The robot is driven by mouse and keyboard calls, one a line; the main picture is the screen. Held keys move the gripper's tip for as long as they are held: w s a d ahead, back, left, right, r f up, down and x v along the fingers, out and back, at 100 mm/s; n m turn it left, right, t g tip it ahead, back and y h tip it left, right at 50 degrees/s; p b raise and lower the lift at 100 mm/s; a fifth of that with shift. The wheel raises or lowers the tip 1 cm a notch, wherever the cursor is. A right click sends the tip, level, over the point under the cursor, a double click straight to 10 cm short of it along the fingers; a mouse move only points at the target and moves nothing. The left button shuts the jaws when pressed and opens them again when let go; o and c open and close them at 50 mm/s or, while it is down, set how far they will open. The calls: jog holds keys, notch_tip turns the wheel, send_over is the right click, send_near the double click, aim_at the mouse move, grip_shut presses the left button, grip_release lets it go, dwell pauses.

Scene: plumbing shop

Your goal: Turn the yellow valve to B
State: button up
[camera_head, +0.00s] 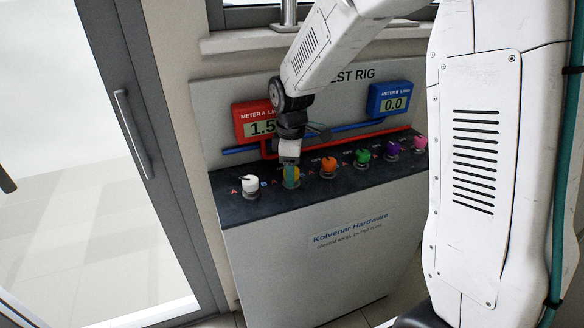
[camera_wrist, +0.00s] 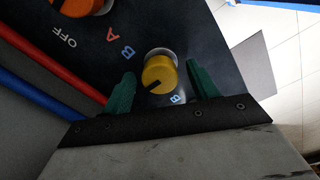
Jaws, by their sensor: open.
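The yellow valve (camera_wrist: 160,72) is a round knob on a metal stem, standing on the dark panel top in the wrist view. A black pointer mark on its face points to the lower left. My gripper (camera_wrist: 162,90) is open, with one green finger on each side of the knob and gaps visible between. A blue B (camera_wrist: 175,99) shows just below the knob; another blue B (camera_wrist: 127,52) and a red A lie to its upper left. In the head view the yellow valve (camera_head: 291,182) is mostly covered by my gripper (camera_head: 290,170).
A white valve (camera_head: 250,185) stands left of the yellow one; orange (camera_head: 328,166), green (camera_head: 362,157), purple (camera_head: 393,148) and pink valves stand right. The red meter A (camera_head: 257,121) reads 1.5; the blue meter B (camera_head: 394,98) reads 0.0. Red and blue pipes run behind.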

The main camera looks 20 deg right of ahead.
jog(key=c, duration=1)
jog(key=m, duration=0.5)
jog(key=shift+r+m, duration=0.1)
jog(key=shift+m, duration=0.2)
jog(key=m, duration=0.6)
jog(key=shift+w, duration=0.1)
jog(key=shift+m, duration=0.3)
jog(key=o, duration=1)
